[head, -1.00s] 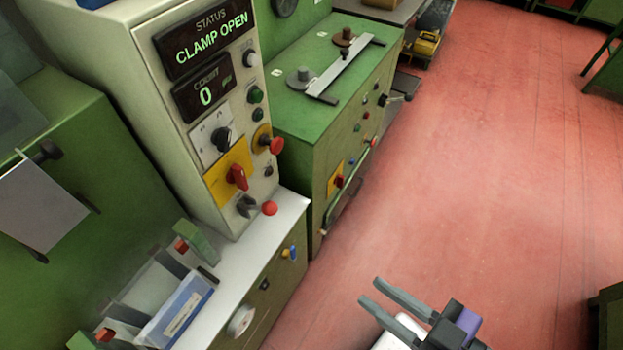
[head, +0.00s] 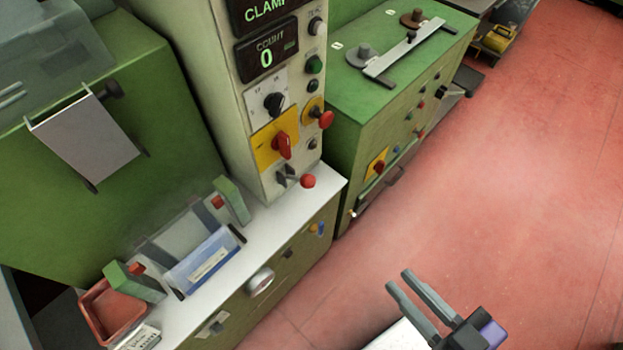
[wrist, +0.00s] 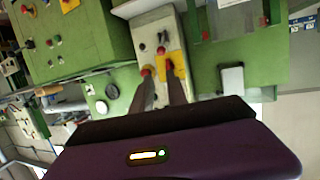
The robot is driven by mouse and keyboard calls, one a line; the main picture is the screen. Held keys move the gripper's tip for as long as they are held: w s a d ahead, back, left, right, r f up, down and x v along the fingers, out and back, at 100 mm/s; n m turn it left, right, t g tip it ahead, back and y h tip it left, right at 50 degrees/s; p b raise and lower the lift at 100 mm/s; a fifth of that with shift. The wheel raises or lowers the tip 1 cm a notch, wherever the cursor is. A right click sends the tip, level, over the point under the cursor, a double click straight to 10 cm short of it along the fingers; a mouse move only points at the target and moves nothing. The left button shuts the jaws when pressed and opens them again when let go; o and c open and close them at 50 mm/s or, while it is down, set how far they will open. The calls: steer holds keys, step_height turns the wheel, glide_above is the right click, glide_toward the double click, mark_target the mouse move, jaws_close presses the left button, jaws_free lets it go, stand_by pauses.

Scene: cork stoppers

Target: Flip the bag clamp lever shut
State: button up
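The grey control panel (head: 228,95) stands on a white counter. Its status display (head: 265,10) is cut off at the top and shows "CLAM". A short lever with a red ball knob (head: 308,181) sticks out low on the panel beside a grey bracket (head: 285,177); I take it for the clamp lever, but no label shows. My gripper (head: 398,279) is open and empty over the red floor, apart from the panel.
A red rotary switch (head: 282,145) on a yellow plate and a red push button (head: 326,119) sit just above the lever. A blue-and-white box (head: 203,262) and a red tray (head: 112,310) stand on the counter (head: 259,236). A green cabinet (head: 350,125) adjoins.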

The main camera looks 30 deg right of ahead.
steer(key=shift+w+r, duration=0.2)
jaws_close()
steer(key=w+d+r+n+p, duration=0.15)
steer(key=w+r, duration=0.25)
steer(key=w, duration=0.6)
steer(key=w+d+r+p, duration=0.2)
steer(key=w+r, duration=0.1)
steer(key=w, duration=0.6)
steer(key=w+d+r+n+p, duration=0.15)
steer(key=w+r, duration=0.25)
steer(key=w, duration=0.6)
steer(key=s+a+f+n+g+y, duration=0.3)
steer(key=s+f+g, duration=0.3)
steer(key=f+g, duration=0.1)
steer(key=shift+a+f+n+g, duration=0.3)
steer(key=shift+a+f+n, duration=0.05)
steer(key=shift+n, duration=0.05)
